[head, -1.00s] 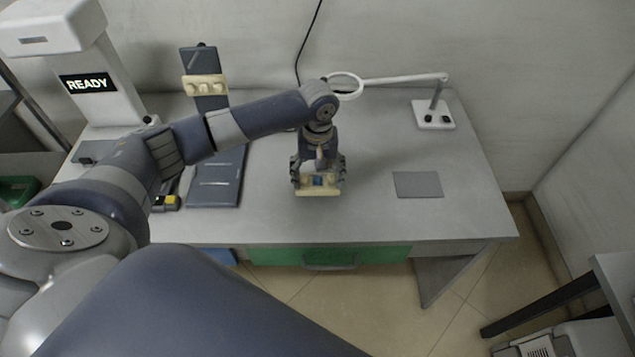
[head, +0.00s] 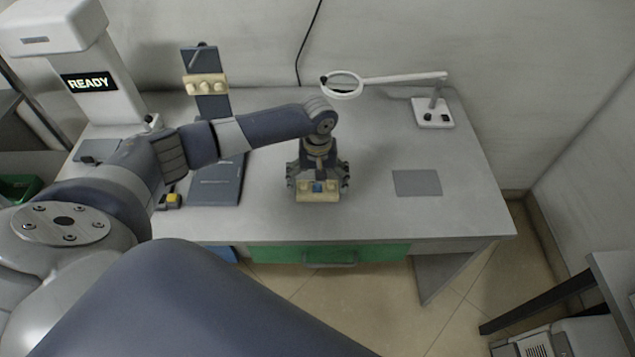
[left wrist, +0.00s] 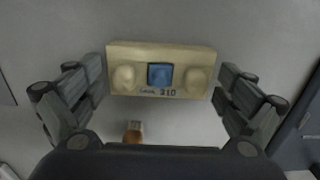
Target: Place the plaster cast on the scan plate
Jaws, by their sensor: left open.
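A cream plaster cast (head: 317,197) with two rounded knobs and a blue square between them lies on the grey table. It also shows in the left wrist view (left wrist: 160,53), with dark print on its front face. My left gripper (head: 317,182) is open over the cast. In the left wrist view its fingers (left wrist: 160,100) stand apart on both sides, with gaps to the cast's ends. A dark plate (head: 97,151) lies at the foot of the white scanner (head: 125,85), whose display reads READY; I take it for the scan plate. My right gripper is not in view.
Another cream block with knobs (head: 205,85) sits on a dark upright rack (head: 212,107) at the back left. A magnifier lamp (head: 433,112) stands at the back right. A flat grey mat (head: 417,183) lies right of the cast, with bare table around it.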

